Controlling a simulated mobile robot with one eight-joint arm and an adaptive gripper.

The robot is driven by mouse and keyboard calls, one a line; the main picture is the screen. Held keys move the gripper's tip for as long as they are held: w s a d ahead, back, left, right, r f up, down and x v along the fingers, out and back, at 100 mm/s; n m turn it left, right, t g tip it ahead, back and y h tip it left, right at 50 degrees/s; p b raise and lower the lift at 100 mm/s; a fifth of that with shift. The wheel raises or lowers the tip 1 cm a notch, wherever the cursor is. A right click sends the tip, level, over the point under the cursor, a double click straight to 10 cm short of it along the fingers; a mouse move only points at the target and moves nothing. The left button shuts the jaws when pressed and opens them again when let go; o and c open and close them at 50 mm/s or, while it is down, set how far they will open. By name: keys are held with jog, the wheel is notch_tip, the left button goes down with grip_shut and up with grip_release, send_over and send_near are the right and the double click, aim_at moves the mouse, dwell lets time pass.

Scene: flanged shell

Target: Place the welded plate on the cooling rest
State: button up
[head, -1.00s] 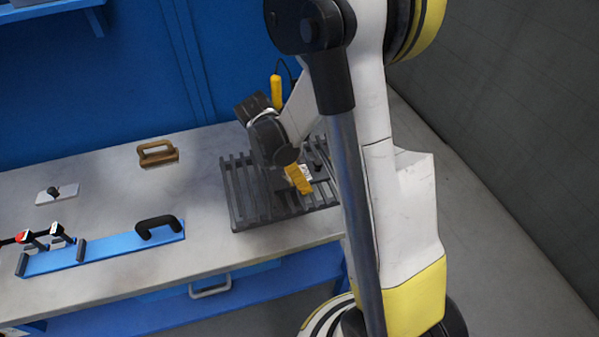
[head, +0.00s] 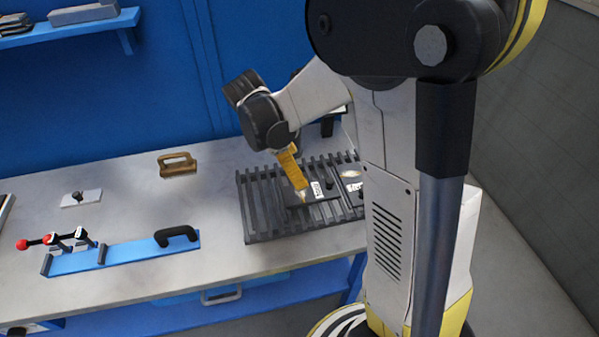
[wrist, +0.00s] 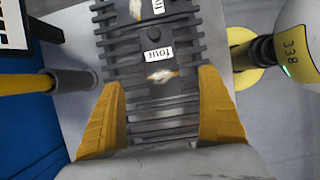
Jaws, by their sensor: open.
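The cooling rest is a dark slatted rack (head: 262,212) at the right end of the bench; it also shows in the wrist view (wrist: 172,117). A dark plate (head: 326,212) with a white label and a pale weld mark lies flat on the slats. In the wrist view this plate (wrist: 180,83) has a label reading "four". A second dark labelled plate (head: 352,194) lies beside it on the rack. My gripper (head: 303,193) is over the first plate; its yellow fingers are spread wide in the wrist view (wrist: 161,78), with nothing held between them.
A blue fixture (head: 120,252) with a black handle and red-tipped clamps lies on the bench left of the rack. Behind it are a wooden-handled tool (head: 178,166) and a small white plate with a knob (head: 82,198). Bare bench (head: 215,190) separates these from the rack.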

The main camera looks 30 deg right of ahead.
jog(key=s+a+r+m+t+y, duration=0.4)
jog(key=s+a+r+m+t, duration=0.4)
jog(key=s+r+m, duration=0.3)
jog(key=s+a+m, duration=0.1)
jog(key=m, duration=0.2)
jog(key=shift+r+m, duration=0.15)
jog(key=shift+m, duration=0.15)
jog(key=shift+a, duration=0.1)
dwell(0.4)
